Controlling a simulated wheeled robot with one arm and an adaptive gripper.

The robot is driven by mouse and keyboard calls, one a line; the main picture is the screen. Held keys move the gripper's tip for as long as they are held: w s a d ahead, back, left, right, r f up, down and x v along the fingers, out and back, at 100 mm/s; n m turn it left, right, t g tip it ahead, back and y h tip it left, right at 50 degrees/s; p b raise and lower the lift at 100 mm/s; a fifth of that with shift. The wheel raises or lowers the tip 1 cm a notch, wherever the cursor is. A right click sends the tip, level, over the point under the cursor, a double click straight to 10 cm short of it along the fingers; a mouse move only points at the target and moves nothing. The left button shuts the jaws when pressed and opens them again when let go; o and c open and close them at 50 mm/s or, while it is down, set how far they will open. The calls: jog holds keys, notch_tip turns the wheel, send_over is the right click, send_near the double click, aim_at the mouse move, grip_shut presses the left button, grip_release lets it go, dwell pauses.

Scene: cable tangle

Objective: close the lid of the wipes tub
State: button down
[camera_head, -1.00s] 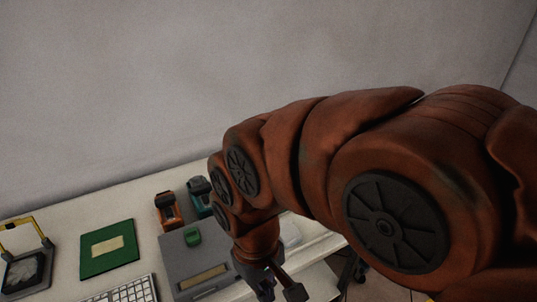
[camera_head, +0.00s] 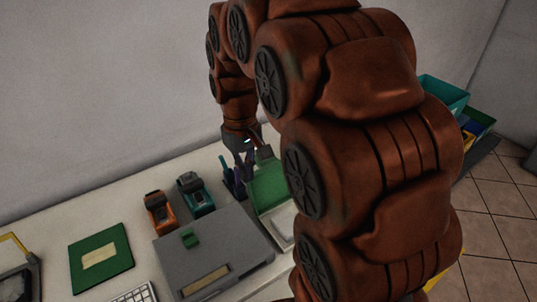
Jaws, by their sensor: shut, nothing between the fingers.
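The wipes tub appears to be the white box (camera_head: 283,222) to the right of the grey case, partly hidden by my arm. Its green lid (camera_head: 268,186) stands open at the tub's back side, tilted up. My gripper (camera_head: 250,150) is shut and empty, above and behind the lid's top edge. Its fingertips are small and dark here, so whether they touch the lid cannot be told.
A dark holder with pens (camera_head: 231,181) stands close to the left of the lid. A grey case (camera_head: 215,262), an orange device (camera_head: 160,213), a teal device (camera_head: 194,195) and a green book (camera_head: 100,260) lie further left. Bins (camera_head: 443,95) stand at right.

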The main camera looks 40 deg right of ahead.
jog(key=w+d+f, duration=0.2)
jog(key=w+d, duration=1.2)
jog(key=shift+t, duration=0.4)
notch_tip(320, 180, down, 9)
jog(key=p, duration=0.4)
jog(key=shift+s, duration=0.15)
jog(key=shift+s+f, duration=0.1)
jog(key=shift+s, duration=0.05)
jog(key=shift+s+r+p, duration=0.25)
jog(key=shift+s+p, duration=0.1)
jog(key=shift+s, duration=0.2)
jog(key=shift+s+r+p, duration=0.25)
jog(key=shift+s+p, duration=0.05)
jog(key=shift+s, duration=0.85)
jog(key=shift+s+r, duration=0.1)
